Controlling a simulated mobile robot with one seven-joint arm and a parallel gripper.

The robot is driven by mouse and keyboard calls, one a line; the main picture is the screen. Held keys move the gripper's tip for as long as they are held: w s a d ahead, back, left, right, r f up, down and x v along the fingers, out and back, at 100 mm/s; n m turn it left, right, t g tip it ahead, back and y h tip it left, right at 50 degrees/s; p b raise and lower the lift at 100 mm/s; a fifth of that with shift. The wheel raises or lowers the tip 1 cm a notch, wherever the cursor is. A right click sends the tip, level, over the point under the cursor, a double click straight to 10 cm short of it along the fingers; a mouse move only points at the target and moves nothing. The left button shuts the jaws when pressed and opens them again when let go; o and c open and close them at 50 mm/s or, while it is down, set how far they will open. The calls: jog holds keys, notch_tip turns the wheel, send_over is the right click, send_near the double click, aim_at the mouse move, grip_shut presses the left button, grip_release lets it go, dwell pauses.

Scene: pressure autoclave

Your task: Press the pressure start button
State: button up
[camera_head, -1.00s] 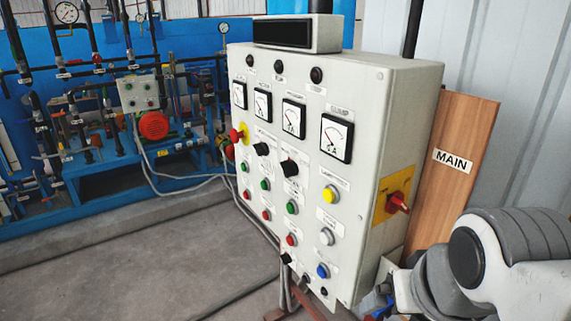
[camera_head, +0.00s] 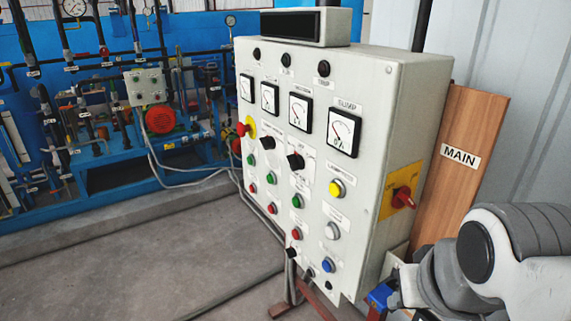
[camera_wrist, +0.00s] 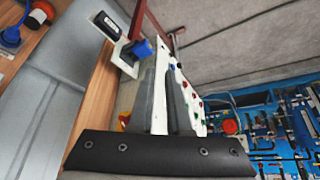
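The pale grey control panel (camera_head: 390,120) fills the middle of the head view, with gauges above rows of buttons. Green buttons sit in three columns, the nearest (camera_head: 297,201) under the third gauge (camera_head: 300,112), with a red button (camera_head: 296,233) below it. The small labels are too blurred to tell which is the pressure start button. My arm is at the lower right, beside the panel, apart from the buttons. In the wrist view my gripper (camera_wrist: 163,85) shows above a black bar; its finger gap is unclear. The panel's buttons (camera_wrist: 184,84) appear edge-on beyond it.
A yellow button (camera_head: 337,188), a white one (camera_head: 332,231) and a blue one (camera_head: 328,265) form the right column. A red switch (camera_head: 403,197) juts from the panel's right side near a wooden board (camera_head: 461,160). Blue machinery (camera_head: 120,180) stands behind left. Floor before the panel is clear.

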grip_shut()
jog(key=shift+w, duration=0.1)
dwell(1.1)
